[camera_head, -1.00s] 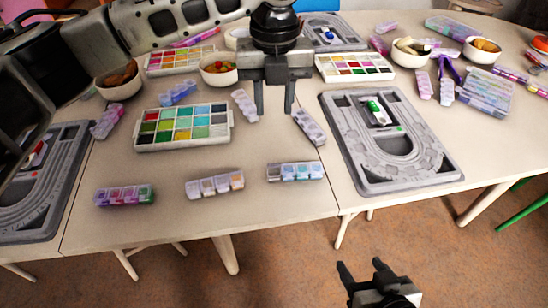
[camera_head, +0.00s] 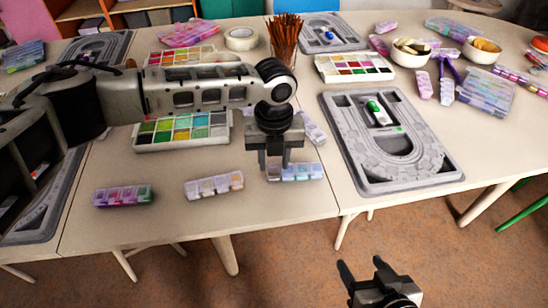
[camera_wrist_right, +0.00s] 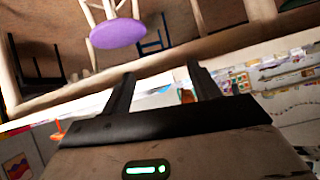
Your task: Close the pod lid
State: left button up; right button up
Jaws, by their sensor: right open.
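Three small bead pods stand in a row near the table's front edge in the head view: a pink-purple pod (camera_head: 123,196) at left, a pale pod with brownish cells (camera_head: 214,185) in the middle, and a pale blue-lilac pod (camera_head: 303,172) at right. Their lids are too small to tell open from shut. My left gripper (camera_head: 274,167) points down at the left end of the right pod and partly covers it; its fingers are apart, and I cannot tell whether they touch it. My right gripper (camera_head: 359,264) is open and empty, low in front of the table; it also shows in the right wrist view (camera_wrist_right: 162,78).
A grey bead board (camera_head: 440,172) lies to the right of my left gripper. A colour tray (camera_head: 150,147) and another pod (camera_head: 314,130) lie behind, partly hidden by my left arm. The tabletop between the front pods is clear.

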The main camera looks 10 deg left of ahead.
pick_arm(q)
jog(key=shift+c, duration=0.3)
jog(key=c, duration=0.6)
pick_arm(e)
jog(key=shift+f, duration=0.1)
